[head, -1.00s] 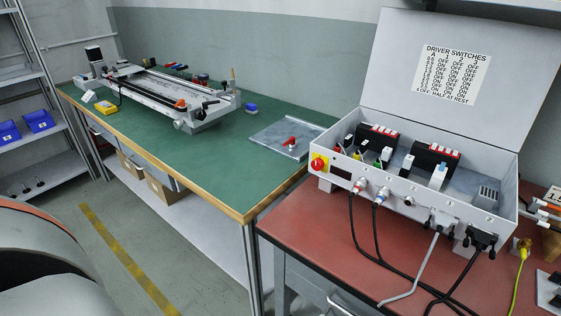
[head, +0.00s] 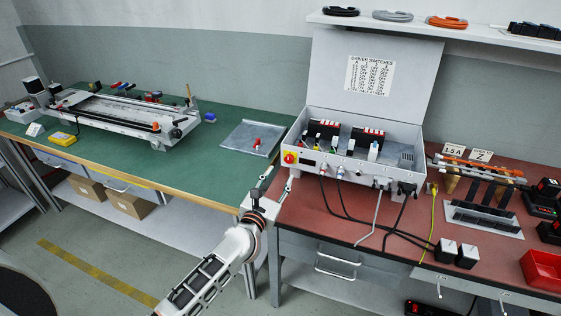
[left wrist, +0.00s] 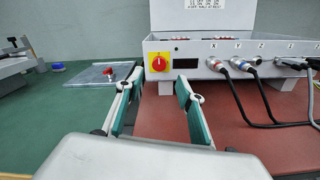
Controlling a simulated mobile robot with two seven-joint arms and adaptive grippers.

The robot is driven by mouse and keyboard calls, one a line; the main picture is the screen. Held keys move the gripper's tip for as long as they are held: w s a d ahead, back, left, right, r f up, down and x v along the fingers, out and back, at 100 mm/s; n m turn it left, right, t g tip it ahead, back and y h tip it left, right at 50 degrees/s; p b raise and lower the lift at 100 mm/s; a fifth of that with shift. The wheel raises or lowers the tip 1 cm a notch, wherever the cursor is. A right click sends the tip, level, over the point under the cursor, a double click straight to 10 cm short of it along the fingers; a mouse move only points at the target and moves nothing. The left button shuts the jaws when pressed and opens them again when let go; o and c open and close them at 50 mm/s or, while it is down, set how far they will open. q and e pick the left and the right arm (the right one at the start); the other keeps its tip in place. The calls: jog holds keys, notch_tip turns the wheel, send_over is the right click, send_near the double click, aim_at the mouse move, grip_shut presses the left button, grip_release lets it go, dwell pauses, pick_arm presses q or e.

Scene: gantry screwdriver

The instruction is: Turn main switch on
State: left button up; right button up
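The main switch (head: 290,158) is a red rotary knob on a yellow plate, at the left end of the grey control box's front panel. The control box (head: 347,172) stands on the red bench with its lid up. In the left wrist view the switch (left wrist: 158,64) is straight ahead, just beyond and above the fingertips. My left gripper (head: 275,185) is in front of and below the switch, apart from it. In the left wrist view its two fingers (left wrist: 157,88) are spread with nothing between them. The right gripper is not in view.
A metal plate with a red knob (head: 254,138) lies on the green table, left of the box. Black and grey cables hang from the box front over the red bench (head: 310,212). White blocks (head: 446,250) and a yellow cable (head: 432,225) lie to the right.

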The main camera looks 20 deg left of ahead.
aim_at(288, 161)
pick_arm(q)
jog(key=shift+w+a+f, duration=0.1)
jog(key=shift+w, duration=0.6)
jog(key=w+b, duration=0.1)
jog(key=w, duration=0.4)
jog(key=shift+w+b, duration=0.35)
jog(key=shift+w, duration=0.35)
jog(key=shift+c, duration=0.5)
grip_shut()
